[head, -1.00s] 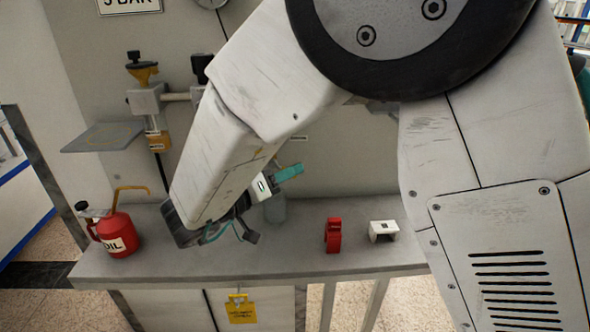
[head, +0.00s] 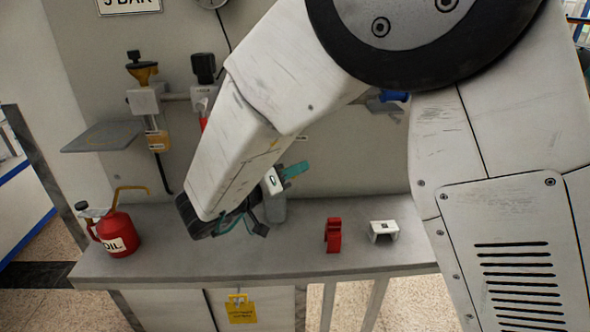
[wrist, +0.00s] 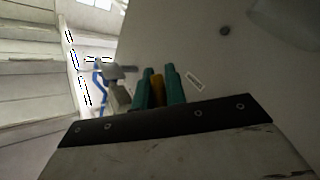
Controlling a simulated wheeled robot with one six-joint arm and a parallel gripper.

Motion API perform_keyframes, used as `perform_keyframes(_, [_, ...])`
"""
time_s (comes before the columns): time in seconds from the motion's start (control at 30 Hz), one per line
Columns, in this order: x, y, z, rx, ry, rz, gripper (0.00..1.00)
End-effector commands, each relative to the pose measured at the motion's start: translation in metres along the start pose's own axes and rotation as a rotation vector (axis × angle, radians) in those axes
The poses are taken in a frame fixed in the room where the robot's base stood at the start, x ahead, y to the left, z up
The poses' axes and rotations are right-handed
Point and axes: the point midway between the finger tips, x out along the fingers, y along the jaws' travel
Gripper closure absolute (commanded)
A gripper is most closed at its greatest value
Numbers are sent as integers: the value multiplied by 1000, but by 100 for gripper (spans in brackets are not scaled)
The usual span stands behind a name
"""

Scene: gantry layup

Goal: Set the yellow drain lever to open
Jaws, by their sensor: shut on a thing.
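The yellow drain lever (wrist: 157,91) shows in the wrist view as an upright yellow-orange strip between the teal fingers of my gripper (wrist: 159,76). The fingers are shut on it. In the head view, a teal part of my gripper (head: 293,170) shows just right of my forearm, in front of the back panel and above the bench. The lever's pivot and the valve body are hidden from the head view by my arm, so the lever's position cannot be read there.
A grey bench (head: 290,262) carries a red oil can (head: 117,234), a red part (head: 333,236) and a small white block (head: 383,231). A grey cylinder (head: 275,210) stands behind my gripper. Pipework with a brass filter (head: 145,105) and a grey shelf (head: 101,137) are at left.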

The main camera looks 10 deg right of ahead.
Motion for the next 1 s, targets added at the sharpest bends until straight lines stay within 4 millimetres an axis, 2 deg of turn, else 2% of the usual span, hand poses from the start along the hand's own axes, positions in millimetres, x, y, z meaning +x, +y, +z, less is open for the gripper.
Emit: perform_keyframes(1.0, [-20, -26, 8, 418, -430, -342, 100])
